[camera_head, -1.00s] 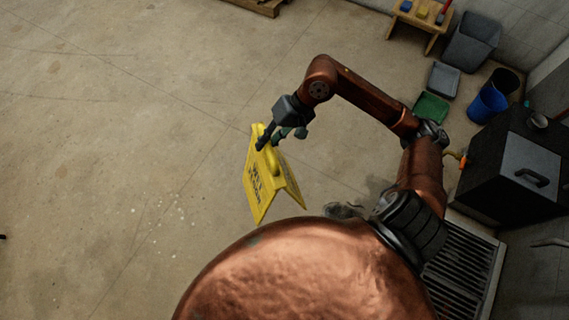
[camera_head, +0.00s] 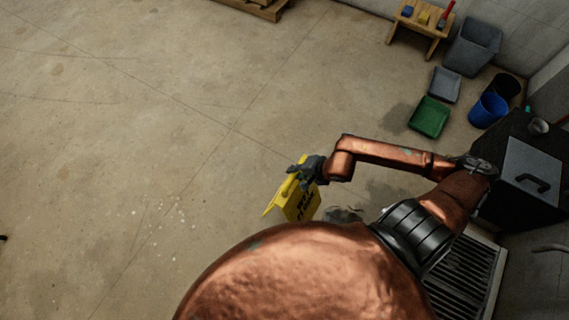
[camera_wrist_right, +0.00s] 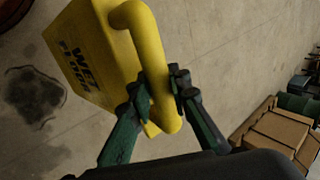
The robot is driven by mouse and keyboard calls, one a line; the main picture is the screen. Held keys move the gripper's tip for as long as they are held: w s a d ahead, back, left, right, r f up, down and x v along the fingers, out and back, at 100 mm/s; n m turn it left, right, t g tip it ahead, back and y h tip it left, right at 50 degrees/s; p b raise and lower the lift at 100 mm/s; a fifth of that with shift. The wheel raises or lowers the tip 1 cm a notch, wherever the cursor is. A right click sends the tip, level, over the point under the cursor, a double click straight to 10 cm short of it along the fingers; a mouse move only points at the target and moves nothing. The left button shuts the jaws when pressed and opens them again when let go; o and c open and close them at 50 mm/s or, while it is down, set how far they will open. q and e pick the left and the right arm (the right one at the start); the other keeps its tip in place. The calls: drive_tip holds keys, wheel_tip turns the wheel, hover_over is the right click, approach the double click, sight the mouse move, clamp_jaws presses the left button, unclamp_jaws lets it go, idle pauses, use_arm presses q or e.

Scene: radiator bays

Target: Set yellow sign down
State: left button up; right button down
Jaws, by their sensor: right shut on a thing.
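The yellow wet floor sign (camera_head: 298,204) is in the middle of the head view, just beyond my copper body. My right gripper (camera_head: 303,172) is at its top edge. In the right wrist view the fingers (camera_wrist_right: 158,92) are shut around the sign's thick rounded handle (camera_wrist_right: 150,55), and its lettered panel (camera_wrist_right: 85,50) shows at upper left. I cannot tell from these frames whether the sign's lower edge touches the floor. My left gripper is not in view.
Open concrete floor (camera_head: 140,130) lies to the left and ahead. At right are a green tray (camera_head: 429,117), a blue bucket (camera_head: 488,108), a grey bin (camera_head: 472,45), a wooden stool (camera_head: 420,27) and a floor grate (camera_head: 458,275). Cardboard boxes (camera_wrist_right: 280,132) show in the wrist view.

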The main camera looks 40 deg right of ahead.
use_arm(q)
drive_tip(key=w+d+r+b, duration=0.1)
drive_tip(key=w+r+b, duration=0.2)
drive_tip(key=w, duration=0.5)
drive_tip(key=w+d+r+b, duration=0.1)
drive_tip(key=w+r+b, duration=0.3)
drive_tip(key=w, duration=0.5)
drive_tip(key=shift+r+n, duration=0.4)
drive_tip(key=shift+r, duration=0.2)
use_arm(e)
drive_tip(key=w+d+f, duration=0.6)
drive_tip(key=w+f, duration=0.6)
drive_tip(key=shift+f, duration=0.3)
drive_tip(key=shift+w, duration=0.1)
drive_tip(key=c, duration=2.2)
unclamp_jaws()
drive_tip(key=shift+f, duration=0.1)
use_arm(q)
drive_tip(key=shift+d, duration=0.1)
use_arm(e)
drive_tip(key=o, duration=0.4)
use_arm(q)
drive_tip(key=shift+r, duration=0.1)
